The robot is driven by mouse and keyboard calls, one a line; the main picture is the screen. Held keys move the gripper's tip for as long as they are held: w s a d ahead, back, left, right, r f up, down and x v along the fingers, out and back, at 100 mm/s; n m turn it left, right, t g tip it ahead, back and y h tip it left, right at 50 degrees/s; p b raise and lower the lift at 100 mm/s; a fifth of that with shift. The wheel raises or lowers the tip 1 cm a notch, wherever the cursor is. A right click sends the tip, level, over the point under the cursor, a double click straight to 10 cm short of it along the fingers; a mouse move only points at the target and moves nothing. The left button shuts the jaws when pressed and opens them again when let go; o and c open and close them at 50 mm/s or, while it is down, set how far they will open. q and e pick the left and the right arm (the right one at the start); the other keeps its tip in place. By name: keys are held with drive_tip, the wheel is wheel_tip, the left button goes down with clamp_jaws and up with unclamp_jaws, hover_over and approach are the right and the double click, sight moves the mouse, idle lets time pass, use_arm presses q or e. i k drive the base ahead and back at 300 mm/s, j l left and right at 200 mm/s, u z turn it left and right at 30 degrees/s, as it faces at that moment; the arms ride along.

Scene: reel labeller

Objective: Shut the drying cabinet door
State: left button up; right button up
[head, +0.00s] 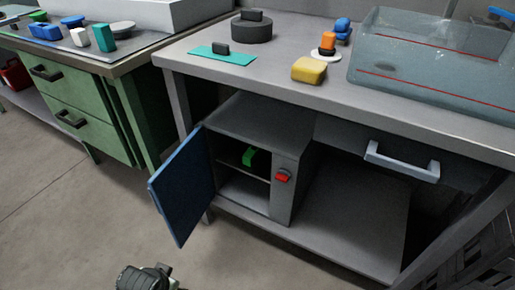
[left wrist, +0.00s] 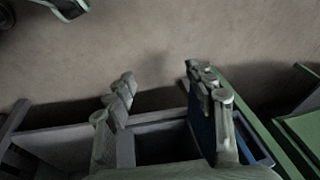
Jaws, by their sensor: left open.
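The drying cabinet (head: 247,122) is a grey box on the lower shelf of the right-hand bench. Its blue door (head: 181,188) stands wide open, swung out to the left. A green block (head: 249,157) sits inside, and a red switch (head: 283,176) is on the front panel. Part of my left arm shows at the bottom edge of the head view. In the left wrist view my left gripper (left wrist: 165,105) has its fingers spread; blue door surface (left wrist: 203,137) shows behind the right finger. Contact cannot be told. My right gripper is out of view.
The bench top (head: 190,50) above carries a yellow block (head: 309,69) and a clear bin (head: 430,60). A drawer handle (head: 402,162) juts out right of the cabinet. A green drawer unit (head: 85,110) stands left. The floor before the door is clear.

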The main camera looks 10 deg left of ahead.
sight(181, 191)
drive_tip(key=i+j+z, duration=0.15)
drive_tip(key=j+z, duration=0.25)
drive_tip(key=j, duration=0.7)
drive_tip(key=j+z, duration=0.4)
drive_tip(key=j, duration=0.75)
drive_tip(key=k+j+z, duration=0.1)
drive_tip(key=j+z, duration=0.25)
drive_tip(key=j, duration=0.75)
drive_tip(key=k+j+z, duration=0.1)
drive_tip(key=k+j, duration=0.25)
drive_tip(key=j, duration=0.15)
drive_tip(key=k+j+z, duration=0.1)
drive_tip(key=k+j, duration=0.3)
